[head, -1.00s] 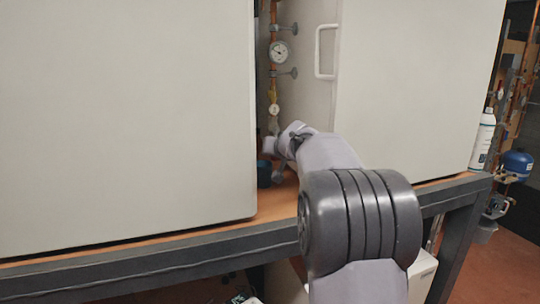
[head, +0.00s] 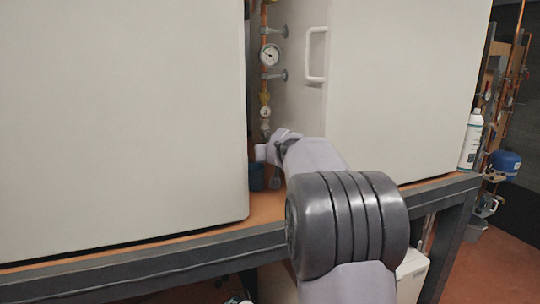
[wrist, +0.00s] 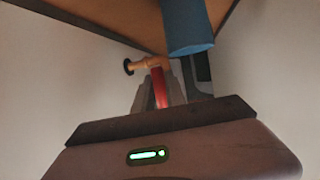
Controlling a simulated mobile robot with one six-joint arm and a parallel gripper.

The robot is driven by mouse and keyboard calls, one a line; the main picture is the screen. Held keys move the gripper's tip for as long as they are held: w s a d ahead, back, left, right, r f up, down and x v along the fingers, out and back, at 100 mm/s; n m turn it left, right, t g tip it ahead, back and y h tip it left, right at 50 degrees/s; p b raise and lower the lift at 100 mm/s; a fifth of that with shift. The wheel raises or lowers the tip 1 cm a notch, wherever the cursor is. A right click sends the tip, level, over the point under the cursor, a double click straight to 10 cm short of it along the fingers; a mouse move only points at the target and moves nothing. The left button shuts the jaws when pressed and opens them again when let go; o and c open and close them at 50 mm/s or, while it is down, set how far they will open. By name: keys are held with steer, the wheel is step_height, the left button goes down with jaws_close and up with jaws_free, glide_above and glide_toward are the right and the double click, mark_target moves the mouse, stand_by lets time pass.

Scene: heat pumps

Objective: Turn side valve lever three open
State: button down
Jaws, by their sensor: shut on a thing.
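A red lever (wrist: 158,86) on a brass valve fitting (wrist: 150,63) shows in the wrist view. My gripper (wrist: 160,92) is shut on the red lever, with a finger on either side of it. In the head view my wrist reaches into the gap between two large white panels, low by the copper pipe (head: 264,88). My fingertips and the lever are hidden there behind my wrist. No number shows on the lever.
A round gauge (head: 270,55) sits on the pipe above my wrist. A blue cylinder (wrist: 188,28) is close to my fingers. The left white panel (head: 120,120) and right white panel (head: 405,90) bound the narrow gap. A dark bench edge (head: 150,245) runs below.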

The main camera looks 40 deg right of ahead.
steer(key=c, duration=1.4)
jaws_free()
steer(key=shift+d+f, duration=0.1)
steer(key=v, duration=1.7)
steer(key=shift+s, duration=0.25)
steer(key=c, duration=0.3)
steer(key=shift+w+r, duration=0.1)
steer(key=shift+r, duration=0.1)
